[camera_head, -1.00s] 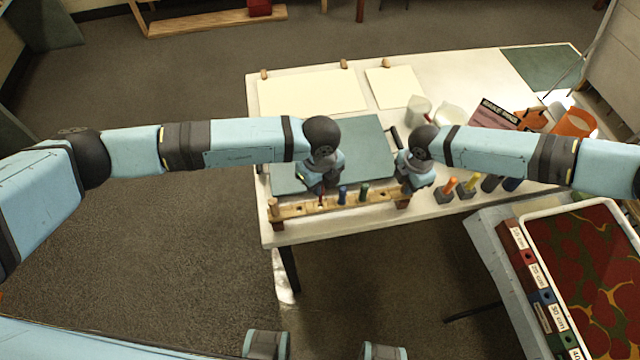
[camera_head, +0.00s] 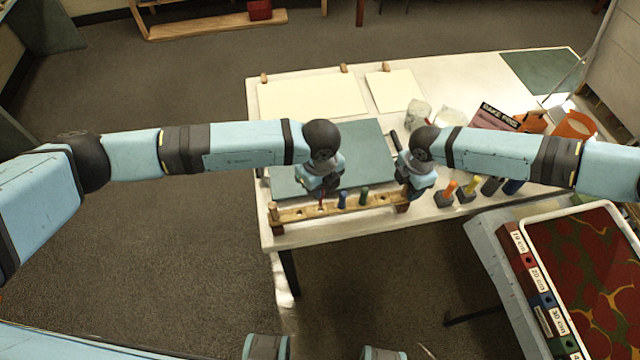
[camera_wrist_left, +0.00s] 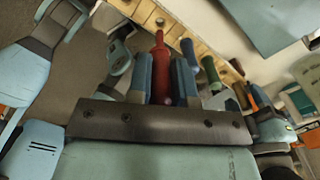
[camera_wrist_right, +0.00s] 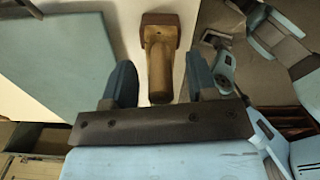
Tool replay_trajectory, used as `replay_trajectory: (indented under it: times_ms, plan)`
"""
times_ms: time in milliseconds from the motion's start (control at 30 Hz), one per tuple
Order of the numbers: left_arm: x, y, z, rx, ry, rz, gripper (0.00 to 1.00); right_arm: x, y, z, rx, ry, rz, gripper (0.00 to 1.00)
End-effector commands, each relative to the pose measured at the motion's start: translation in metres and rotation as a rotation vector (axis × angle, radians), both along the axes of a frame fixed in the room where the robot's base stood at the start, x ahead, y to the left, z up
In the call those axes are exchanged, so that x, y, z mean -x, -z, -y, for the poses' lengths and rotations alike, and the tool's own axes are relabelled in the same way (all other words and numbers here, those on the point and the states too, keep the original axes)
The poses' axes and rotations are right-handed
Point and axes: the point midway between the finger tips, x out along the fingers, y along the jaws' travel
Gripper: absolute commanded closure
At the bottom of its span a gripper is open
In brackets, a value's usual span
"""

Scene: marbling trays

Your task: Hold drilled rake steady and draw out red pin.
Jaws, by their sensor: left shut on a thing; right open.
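The drilled rake (camera_head: 380,203) is a wooden bar with holes along the table's front edge. Its bar also crosses the left wrist view (camera_wrist_left: 190,42). My left gripper (camera_head: 322,198) is shut on the red pin (camera_wrist_left: 162,70), whose grip is between the fingers. The pin's thin end meets the bar in that view; I cannot tell how deep it sits. A blue pin (camera_head: 342,199) and a green pin (camera_head: 364,195) stand in the bar to the right. My right gripper (camera_wrist_right: 160,85) is open, its fingers on either side of the rake's wooden end (camera_wrist_right: 158,65), with gaps visible.
A grey-green board (camera_head: 368,140) lies behind the rake. Orange (camera_head: 447,192) and yellow (camera_head: 470,187) handled tools stand right of the right gripper. Glass jars (camera_head: 419,112) and pale sheets (camera_head: 310,97) lie further back. A marbling tray (camera_head: 527,222) is at the front right.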

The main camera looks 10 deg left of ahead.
Motion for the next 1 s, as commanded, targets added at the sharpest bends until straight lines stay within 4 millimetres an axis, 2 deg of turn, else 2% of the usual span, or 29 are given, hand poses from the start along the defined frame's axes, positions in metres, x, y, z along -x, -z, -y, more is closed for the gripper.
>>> replay_trajectory:
  times_ms: [300, 500, 700, 1000]
  plan:
    - [0.000, 0.000, 0.000, 0.000, 0.000, 0.000, 1.00, -0.001, -0.066, 0.001, -0.001, 0.001, 0.003, 0.47]
    - [0.000, 0.000, 0.000, 0.000, 0.000, 0.000, 1.00, 0.000, -0.098, 0.001, 0.000, 0.000, 0.001, 0.47]
    - [0.000, 0.000, 0.000, 0.000, 0.000, 0.000, 1.00, 0.000, -0.110, 0.001, 0.001, 0.000, 0.000, 0.47]
    - [0.000, -0.002, -0.002, 0.000, 0.024, 0.000, 1.00, 0.003, -0.108, -0.004, -0.011, 0.002, 0.002, 0.47]
